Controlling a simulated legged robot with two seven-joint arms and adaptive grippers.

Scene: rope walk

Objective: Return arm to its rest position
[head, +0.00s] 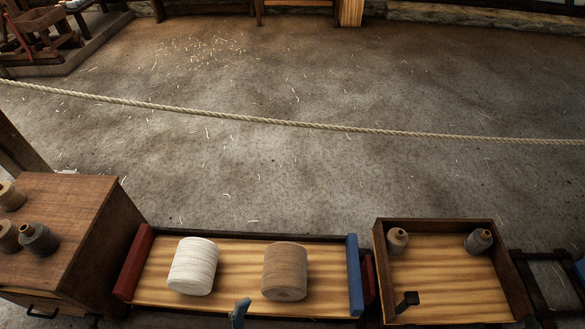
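Neither of my grippers shows in the head view, and I cannot see my arms clearly. A white spool (192,266) and a brown spool (285,271) lie apart on a light wooden tray (228,274) at the bottom middle. The tray has a red end (135,261) on the left and a blue end (354,275) on the right. No gripper touches either spool.
A dark wooden cabinet (75,217) at left bears several small spools. A wooden box (450,272) at right holds two small spools (397,240) (478,241) and a black hook-like piece (406,301). A rope (290,123) crosses above open floor (330,185).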

